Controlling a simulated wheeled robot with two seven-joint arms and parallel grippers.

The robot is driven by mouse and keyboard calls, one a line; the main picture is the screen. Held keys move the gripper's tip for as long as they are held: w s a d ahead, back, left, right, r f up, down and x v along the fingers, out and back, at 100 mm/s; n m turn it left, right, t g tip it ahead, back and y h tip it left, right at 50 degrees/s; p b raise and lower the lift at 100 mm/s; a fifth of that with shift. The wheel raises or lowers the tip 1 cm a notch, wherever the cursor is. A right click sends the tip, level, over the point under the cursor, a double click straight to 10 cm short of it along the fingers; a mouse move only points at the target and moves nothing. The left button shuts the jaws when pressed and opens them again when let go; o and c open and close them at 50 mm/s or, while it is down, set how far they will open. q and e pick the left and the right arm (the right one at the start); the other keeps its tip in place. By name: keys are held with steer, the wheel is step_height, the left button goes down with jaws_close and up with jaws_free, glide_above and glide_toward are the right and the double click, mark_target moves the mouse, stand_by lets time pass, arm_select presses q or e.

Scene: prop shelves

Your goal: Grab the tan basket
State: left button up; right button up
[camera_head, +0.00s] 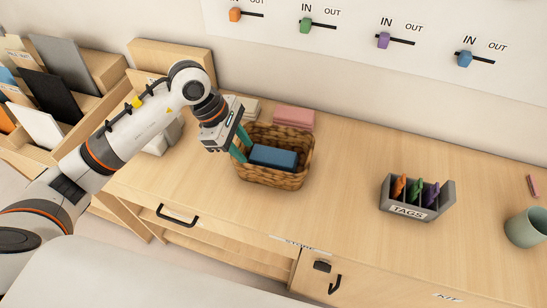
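The tan woven basket (298,172) stands upright on the wooden counter, left of the picture's middle. A blue folded item (273,157) lies inside it. My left gripper (242,145) reaches in from the left, at the basket's left rim. Its two teal fingers are apart and point down toward the rim. I cannot tell whether they touch the basket, and the rim near the fingers is partly hidden. My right gripper is not in view.
Pink folded cloths (294,118) and pale folded cloths (246,106) lie behind the basket. A grey tags holder (440,206) and a green cup (525,228) stand to the right. The counter between basket and holder is clear. A file rack (88,110) stands at left.

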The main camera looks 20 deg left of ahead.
mark_target(261, 168)
arm_select(q)
steer(key=p+x, duration=0.1)
steer(key=x, duration=0.4)
steer(key=shift+d, duration=0.1)
steer(key=p+x, duration=0.1)
steer(key=x, duration=0.1)
steer(key=p+x, duration=0.2)
steer(key=shift+d+f, duration=0.25)
steer(key=shift+d, duration=0.1)
steer(key=shift+d+f, duration=0.1)
steer(key=shift+f, duration=0.2)
steer(key=shift+c, duration=0.5)
steer(key=shift+w, duration=0.1)
jaws_close()
